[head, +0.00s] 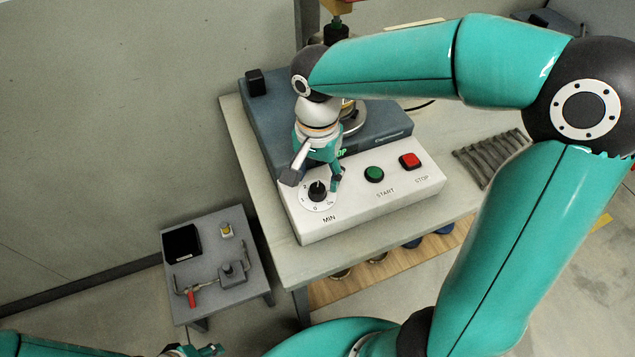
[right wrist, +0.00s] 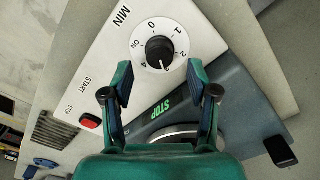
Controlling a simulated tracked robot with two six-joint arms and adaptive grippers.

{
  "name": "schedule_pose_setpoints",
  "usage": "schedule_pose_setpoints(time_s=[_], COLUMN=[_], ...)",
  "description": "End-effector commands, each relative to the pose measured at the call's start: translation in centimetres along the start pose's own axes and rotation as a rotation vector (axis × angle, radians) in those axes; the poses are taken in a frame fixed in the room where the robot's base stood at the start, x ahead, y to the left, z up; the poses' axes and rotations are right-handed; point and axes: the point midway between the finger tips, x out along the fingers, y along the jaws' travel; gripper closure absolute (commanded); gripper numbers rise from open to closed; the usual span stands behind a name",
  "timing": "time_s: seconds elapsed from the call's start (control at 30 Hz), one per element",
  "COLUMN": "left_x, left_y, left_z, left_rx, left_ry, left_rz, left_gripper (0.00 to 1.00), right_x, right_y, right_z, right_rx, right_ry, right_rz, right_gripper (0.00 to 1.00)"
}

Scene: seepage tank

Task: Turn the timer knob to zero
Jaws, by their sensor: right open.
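The timer knob (head: 317,191) is a black knob on a white dial, at the left of the white control panel (head: 410,193). In the right wrist view the knob (right wrist: 159,50) has its pale pointer mark turned away from the 0, on the side past the 2. My right gripper (head: 314,177) is open, close behind and above the knob. In the right wrist view its fingers (right wrist: 160,80) are spread wide, with the knob ahead between their lines and apart from them. My left gripper (head: 196,350) shows only partly at the bottom edge; its jaws are unclear.
The green START button (head: 374,174) and red STOP button (head: 408,160) lie right of the dial. A blue-grey housing (head: 275,115) rises behind the panel. A small grey side table (head: 215,290) with a red-handled tool stands at lower left.

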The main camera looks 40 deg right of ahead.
Motion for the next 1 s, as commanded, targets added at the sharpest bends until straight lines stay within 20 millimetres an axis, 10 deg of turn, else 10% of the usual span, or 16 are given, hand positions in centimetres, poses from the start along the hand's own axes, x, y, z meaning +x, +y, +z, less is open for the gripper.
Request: schedule_pose_setpoints(time_s=[0.6,1.0], left_x=[0.1,0.1], left_y=[0.0,0.0], left_z=[0.0,0.0], left_rx=[0.000,0.000], left_ry=[0.000,0.000], left_rz=[0.000,0.000], left_gripper=[0.60,0.60], right_x=[3.3,3.3], right_y=[-0.1,-0.1], right_z=[0.1,0.1], right_rx=[-0.001,-0.002], right_ry=[0.001,0.001], right_rz=[-0.001,-0.001], right_gripper=[0.41,1.00])
